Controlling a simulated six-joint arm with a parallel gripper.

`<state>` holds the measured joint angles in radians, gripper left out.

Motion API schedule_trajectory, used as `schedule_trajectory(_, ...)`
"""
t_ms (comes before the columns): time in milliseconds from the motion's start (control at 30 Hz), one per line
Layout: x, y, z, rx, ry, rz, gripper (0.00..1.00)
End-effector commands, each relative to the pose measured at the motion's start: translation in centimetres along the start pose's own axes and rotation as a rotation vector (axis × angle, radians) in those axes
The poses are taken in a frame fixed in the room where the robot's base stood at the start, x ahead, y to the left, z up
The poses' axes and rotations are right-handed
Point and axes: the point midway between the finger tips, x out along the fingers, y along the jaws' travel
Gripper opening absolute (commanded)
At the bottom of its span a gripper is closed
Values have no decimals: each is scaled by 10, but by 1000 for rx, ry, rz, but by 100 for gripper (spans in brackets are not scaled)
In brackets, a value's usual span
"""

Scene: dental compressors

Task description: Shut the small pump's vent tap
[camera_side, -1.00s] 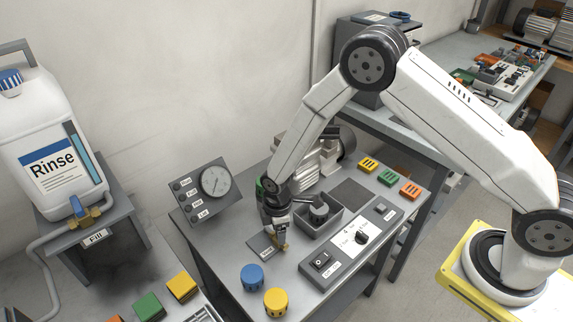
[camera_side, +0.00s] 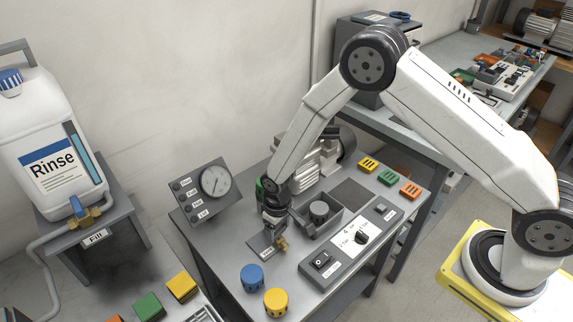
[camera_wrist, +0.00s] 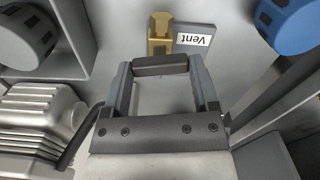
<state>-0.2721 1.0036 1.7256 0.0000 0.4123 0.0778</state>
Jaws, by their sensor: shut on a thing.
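The brass vent tap (camera_wrist: 160,34) shows in the wrist view beside its small "Vent" label (camera_wrist: 194,40). In the side view the brass tap (camera_side: 282,243) stands near the front left of the bench. My gripper (camera_wrist: 160,66) is shut on a dark bar, apparently the tap's handle, spanning between its two fingertips. The bar lies just below the brass part in the wrist view; how they join is not clear. In the side view my gripper (camera_side: 273,222) is just above and left of the brass, and it hides the handle.
A blue knob (camera_side: 252,278) and a yellow knob (camera_side: 276,302) stand at the bench front. A grey tray (camera_side: 336,222) with a dark round part and a switch panel (camera_side: 350,243) lie to the right. A gauge panel (camera_side: 205,188) stands at left, and the pump (camera_side: 318,165) behind.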

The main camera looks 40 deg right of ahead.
Motion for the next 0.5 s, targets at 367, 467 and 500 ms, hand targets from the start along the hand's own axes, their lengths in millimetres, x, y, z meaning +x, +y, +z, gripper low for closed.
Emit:
schedule_trajectory(367,-1,0,0,187,-1,0,18)
schedule_trajectory(467,-1,0,0,204,-1,0,18)
schedule_trajectory(500,-1,0,0,208,-1,0,18)
